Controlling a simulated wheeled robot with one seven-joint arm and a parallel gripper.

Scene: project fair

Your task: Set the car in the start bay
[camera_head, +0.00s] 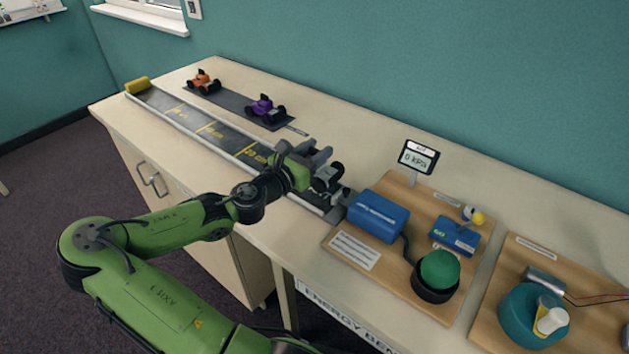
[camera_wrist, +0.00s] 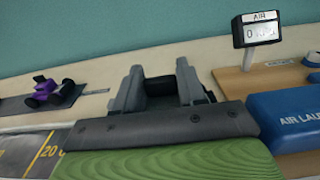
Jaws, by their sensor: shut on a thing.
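My gripper (camera_head: 322,168) is over the right end of the track, close to the blue air launcher. It is shut on a dark object, which I take to be the car; little of it shows. In the wrist view a black part of the held car (camera_wrist: 160,87) shows between the two grey fingers of my gripper (camera_wrist: 158,82). The car's underside is hidden, so I cannot tell whether it touches the track. The track (camera_head: 215,130) has yellow distance marks. Its right end, by the launcher, is partly hidden by my gripper and arm.
An orange car (camera_head: 203,81) and a purple car (camera_head: 265,109) stand on a dark strip (camera_head: 231,101) behind the track. The blue launcher (camera_head: 378,215) sits on a wooden board with a gauge (camera_head: 418,157) and green pump (camera_head: 440,270). A yellow block (camera_head: 138,85) closes the track's far end.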

